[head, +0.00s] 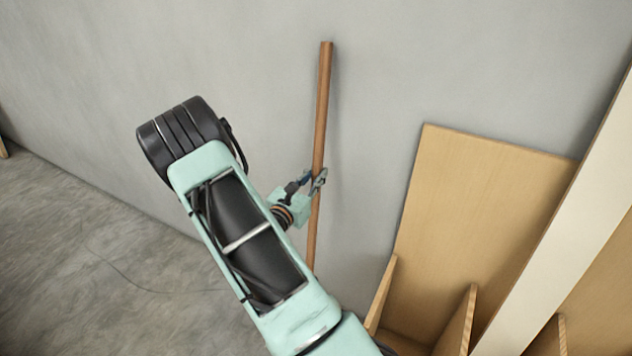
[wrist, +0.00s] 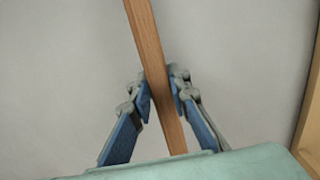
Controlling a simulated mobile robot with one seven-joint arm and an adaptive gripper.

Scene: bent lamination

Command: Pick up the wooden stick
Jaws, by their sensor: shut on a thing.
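The wooden stick (head: 322,110) is a long, thin brown rod standing nearly upright against the grey wall. Its top end shows in the head view; its lower end is hidden behind my arm. My gripper (head: 315,183) is shut on the stick at about its middle. In the wrist view the stick (wrist: 152,50) runs between the two blue-padded fingers of my gripper (wrist: 162,92), tilted slightly, with its upper part leaning left.
A light wooden shelf unit (head: 485,200) with upright dividers stands right of the stick. A pale slanted board (head: 570,230) crosses in front of it. The grey wall is bare around the stick's top. The concrete floor (head: 90,270) at left is open.

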